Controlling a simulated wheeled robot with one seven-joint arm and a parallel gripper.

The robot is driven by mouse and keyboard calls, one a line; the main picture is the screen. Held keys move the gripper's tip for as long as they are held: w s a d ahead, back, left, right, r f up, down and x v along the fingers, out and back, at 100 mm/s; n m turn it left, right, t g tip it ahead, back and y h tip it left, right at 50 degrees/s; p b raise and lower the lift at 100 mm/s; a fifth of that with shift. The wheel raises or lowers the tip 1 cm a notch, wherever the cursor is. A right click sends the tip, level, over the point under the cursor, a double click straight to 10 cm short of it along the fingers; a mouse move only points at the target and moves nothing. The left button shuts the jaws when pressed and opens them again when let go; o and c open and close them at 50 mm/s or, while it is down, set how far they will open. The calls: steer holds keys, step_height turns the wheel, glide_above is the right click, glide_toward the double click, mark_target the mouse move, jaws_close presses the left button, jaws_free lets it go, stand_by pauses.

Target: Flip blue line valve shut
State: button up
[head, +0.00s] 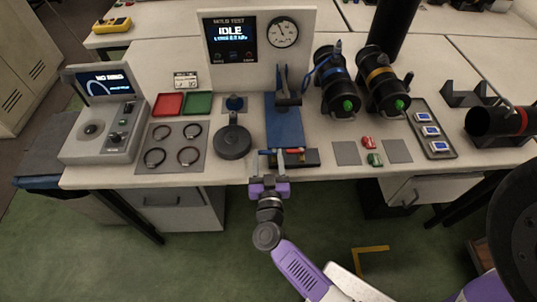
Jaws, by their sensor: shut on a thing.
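The valve block (311,158) is a dark low base at the front edge of the table, below the blue plate. A blue valve handle (266,152) lies crosswise at its left, and a red handle (296,151) lies at its right. My purple gripper (279,160) reaches up to the block from the front. It is shut at the blue handle, and its fingers hide part of the block. The exact contact is too small to see clearly.
A blue plate with an upright dark clamp (285,122) stands just behind the valves. A round black disc (232,142) is close on the left. Two black cylinders with blue (332,76) and yellow (379,74) bands stand back right. Grey pads (346,153) lie to the right.

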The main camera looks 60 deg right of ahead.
steer(key=o, duration=1.1)
steer(key=b+v, duration=0.1)
steer(key=v, duration=0.7)
steer(key=shift+w, duration=0.1)
